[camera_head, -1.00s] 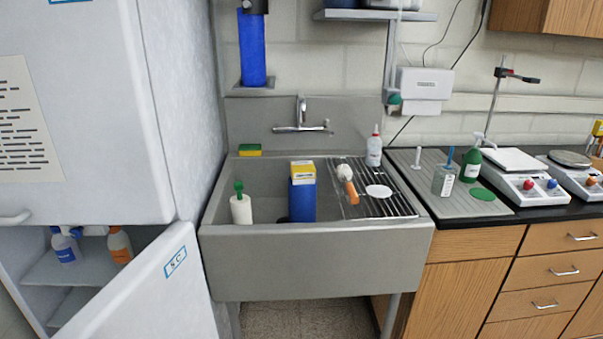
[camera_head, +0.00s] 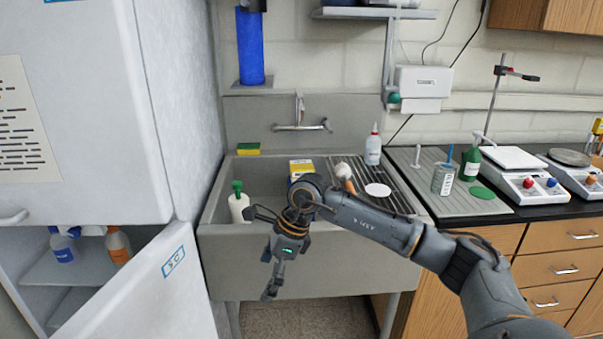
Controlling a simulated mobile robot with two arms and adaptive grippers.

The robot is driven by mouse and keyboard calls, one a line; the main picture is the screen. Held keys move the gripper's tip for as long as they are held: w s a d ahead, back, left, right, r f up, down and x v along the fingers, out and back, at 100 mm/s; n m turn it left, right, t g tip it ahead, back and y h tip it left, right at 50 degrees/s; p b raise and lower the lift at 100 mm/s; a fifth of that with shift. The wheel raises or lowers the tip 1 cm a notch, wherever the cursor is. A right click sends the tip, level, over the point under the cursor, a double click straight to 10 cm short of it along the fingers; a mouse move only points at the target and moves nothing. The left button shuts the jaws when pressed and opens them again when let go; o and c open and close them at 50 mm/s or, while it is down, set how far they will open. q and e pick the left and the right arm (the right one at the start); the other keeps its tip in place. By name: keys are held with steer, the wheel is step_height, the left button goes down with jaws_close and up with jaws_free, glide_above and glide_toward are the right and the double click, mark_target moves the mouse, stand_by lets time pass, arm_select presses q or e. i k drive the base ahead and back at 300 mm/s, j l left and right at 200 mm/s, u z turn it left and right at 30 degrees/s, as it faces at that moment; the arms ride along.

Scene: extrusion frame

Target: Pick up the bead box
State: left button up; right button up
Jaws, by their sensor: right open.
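A small yellow and white box (camera_head: 301,166), which looks like the bead box, shows in the head view inside the sink. Its lower part and the blue container under it are hidden behind my right arm. My right gripper (camera_head: 271,289) hangs fingers down in front of the sink's front wall, below and to the left of the box and apart from it. It is open, with nothing seen in it. My left gripper is not in view.
The grey sink (camera_head: 225,262) holds a white bottle with a green top (camera_head: 238,207) at left. A rack (camera_head: 400,202) at right holds a brush (camera_head: 345,176) and a white disc (camera_head: 378,190). An open cabinet door (camera_head: 150,295) stands at lower left.

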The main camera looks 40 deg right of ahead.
mark_target(296, 168)
steer(key=i+l, duration=0.15)
steer(key=l, duration=0.2)
steer(key=i+l, duration=0.15)
steer(key=l, duration=0.2)
steer(key=i+l, duration=0.15)
steer(key=l, duration=0.25)
steer(key=i+l, duration=0.2)
steer(key=l, duration=0.15)
steer(key=i+l, duration=0.15)
steer(key=l, duration=0.2)
steer(key=i+l, duration=0.15)
steer(key=l, duration=0.2)
steer(key=i+l, duration=0.15)
steer(key=l, duration=0.2)
